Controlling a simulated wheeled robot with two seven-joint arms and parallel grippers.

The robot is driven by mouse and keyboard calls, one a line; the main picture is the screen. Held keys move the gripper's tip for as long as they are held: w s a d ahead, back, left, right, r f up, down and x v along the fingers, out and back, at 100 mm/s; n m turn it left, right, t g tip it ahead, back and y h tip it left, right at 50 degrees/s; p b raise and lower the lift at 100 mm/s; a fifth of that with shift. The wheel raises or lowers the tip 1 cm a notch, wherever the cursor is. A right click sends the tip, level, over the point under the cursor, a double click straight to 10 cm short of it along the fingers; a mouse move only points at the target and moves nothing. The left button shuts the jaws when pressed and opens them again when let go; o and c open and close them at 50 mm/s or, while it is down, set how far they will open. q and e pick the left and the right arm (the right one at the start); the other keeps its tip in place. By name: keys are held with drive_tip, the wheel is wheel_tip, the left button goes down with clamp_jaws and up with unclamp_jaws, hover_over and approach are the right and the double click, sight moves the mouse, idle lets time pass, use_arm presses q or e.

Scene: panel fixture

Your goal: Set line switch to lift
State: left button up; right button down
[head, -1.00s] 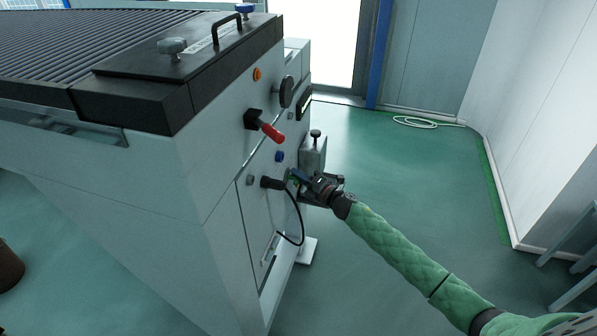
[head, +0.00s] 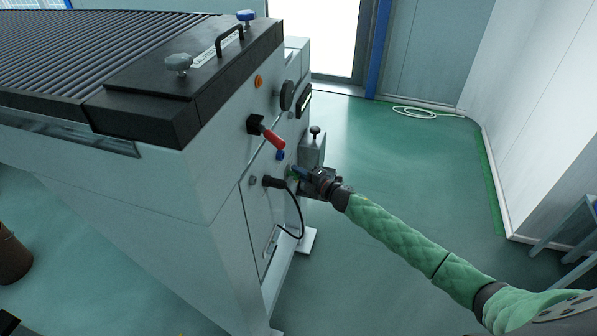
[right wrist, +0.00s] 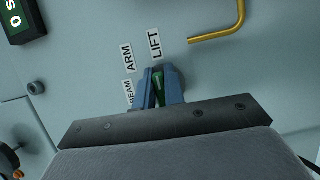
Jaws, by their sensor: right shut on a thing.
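The line switch is on the end panel of the grey machine. In the right wrist view it shows as a green lever (right wrist: 161,88) between my blue fingertips. The labels BEAM (right wrist: 129,92), ARM (right wrist: 129,57) and LIFT (right wrist: 155,45) fan around it. The lever's visible end lies close to the LIFT label. Its base is hidden by the fingers and the gripper body. My right gripper (head: 298,173) is at the panel, shut on the green lever; it also shows in the right wrist view (right wrist: 162,92). My left gripper is not in view.
A red-handled lever (head: 272,139) juts out above my right gripper. A black plug (head: 272,181) with a hanging cable sits beside it. A yellow bent bar (right wrist: 222,25) is near the LIFT label. The green floor right of the machine is open.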

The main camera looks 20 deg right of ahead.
idle(0.3)
drive_tip(key=c, duration=1.5)
unclamp_jaws()
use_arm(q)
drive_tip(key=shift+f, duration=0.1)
use_arm(e)
drive_tip(key=shift+d, duration=0.1)
